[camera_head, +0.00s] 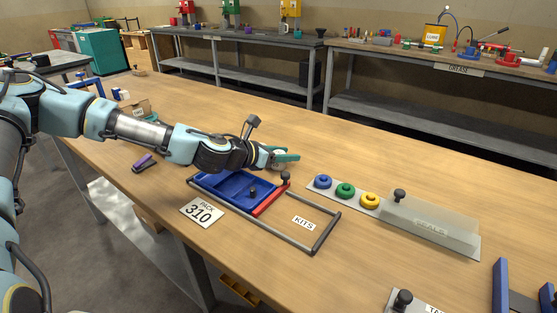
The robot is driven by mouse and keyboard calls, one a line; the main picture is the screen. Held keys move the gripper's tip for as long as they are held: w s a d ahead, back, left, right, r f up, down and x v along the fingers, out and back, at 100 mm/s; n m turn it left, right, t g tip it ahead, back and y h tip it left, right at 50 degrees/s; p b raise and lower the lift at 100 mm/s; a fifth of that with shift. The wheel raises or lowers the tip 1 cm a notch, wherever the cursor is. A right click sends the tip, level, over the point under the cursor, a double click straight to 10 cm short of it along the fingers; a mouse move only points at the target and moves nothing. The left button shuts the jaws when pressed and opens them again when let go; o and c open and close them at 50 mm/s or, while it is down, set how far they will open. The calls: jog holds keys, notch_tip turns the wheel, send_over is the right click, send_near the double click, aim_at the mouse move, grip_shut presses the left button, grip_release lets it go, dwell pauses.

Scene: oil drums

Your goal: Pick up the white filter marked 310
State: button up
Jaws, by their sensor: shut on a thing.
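My gripper (284,158), with teal fingers, is at the back right corner of the blue tray (224,188), just behind and above a black knob at the end of the red bar (271,199). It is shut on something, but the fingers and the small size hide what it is. I cannot make out a white filter marked 310 anywhere in view. A small black knob (252,191) stands in the tray.
A grey frame with a "KITS" label (303,223) adjoins the tray. To its right are blue, green and yellow rings (345,190) and a clear "SEALS" cover (430,224). A purple and black item (144,163) lies left of the tray. Bare wood lies behind the rings.

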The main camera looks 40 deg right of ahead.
grip_shut()
